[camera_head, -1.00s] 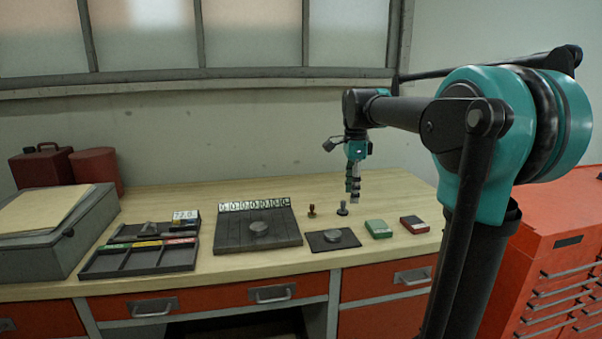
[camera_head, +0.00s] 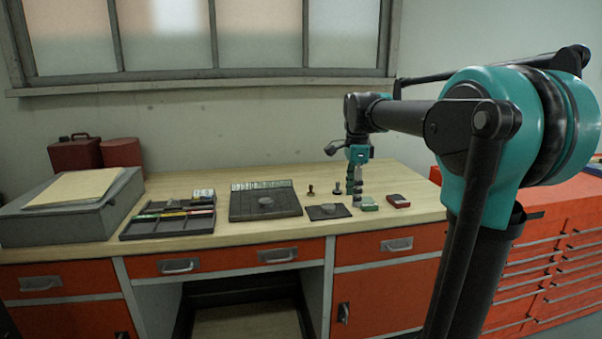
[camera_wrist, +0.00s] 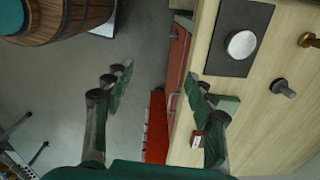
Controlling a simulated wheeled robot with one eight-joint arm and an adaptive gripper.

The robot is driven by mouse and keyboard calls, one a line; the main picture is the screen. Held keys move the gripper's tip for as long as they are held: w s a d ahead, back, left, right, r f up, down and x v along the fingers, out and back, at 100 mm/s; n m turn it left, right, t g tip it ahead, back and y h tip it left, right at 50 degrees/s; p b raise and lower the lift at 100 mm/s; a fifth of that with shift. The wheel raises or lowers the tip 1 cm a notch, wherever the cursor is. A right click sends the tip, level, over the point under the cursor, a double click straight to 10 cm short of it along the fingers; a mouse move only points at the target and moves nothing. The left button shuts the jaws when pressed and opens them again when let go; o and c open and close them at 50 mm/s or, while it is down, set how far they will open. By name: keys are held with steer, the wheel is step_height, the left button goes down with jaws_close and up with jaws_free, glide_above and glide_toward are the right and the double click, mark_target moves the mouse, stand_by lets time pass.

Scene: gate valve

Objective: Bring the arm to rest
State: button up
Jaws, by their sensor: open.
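My arm reaches in from the right in the head view, elbow bent, with my gripper (camera_head: 356,200) hanging downward by the front right part of the workbench (camera_head: 420,206). In the wrist view my gripper (camera_wrist: 162,92) has its two fingers wide apart, with nothing between them. The right finger overlaps the green box (camera_head: 368,204) and lies beside the red box (camera_head: 398,201). The green box is partly hidden in the wrist view. I cannot tell how high the fingertips are above the bench.
A dark stamp (camera_head: 337,188), a brass-toned stamp (camera_head: 310,190) and a black pad with a silver disc (camera_head: 328,211) stand left of my gripper. A dark board (camera_head: 265,205) and a divided tray (camera_head: 165,225) lie further left. A red tool cabinet (camera_head: 540,250) is at right.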

steer(key=s+d+f+n+t, duration=0.2)
steer(key=s+f+n, duration=0.6)
steer(key=f, duration=0.5)
steer(key=s+d+f+n+t, duration=0.1)
steer(key=s+f+n+t, duration=0.1)
steer(key=s+f+n, duration=0.6)
steer(key=s+f, duration=0.4)
steer(key=f, duration=0.1)
steer(key=shift+s+d+n, duration=0.3)
steer(key=shift+s+d, duration=0.05)
steer(key=shift+d, duration=0.05)
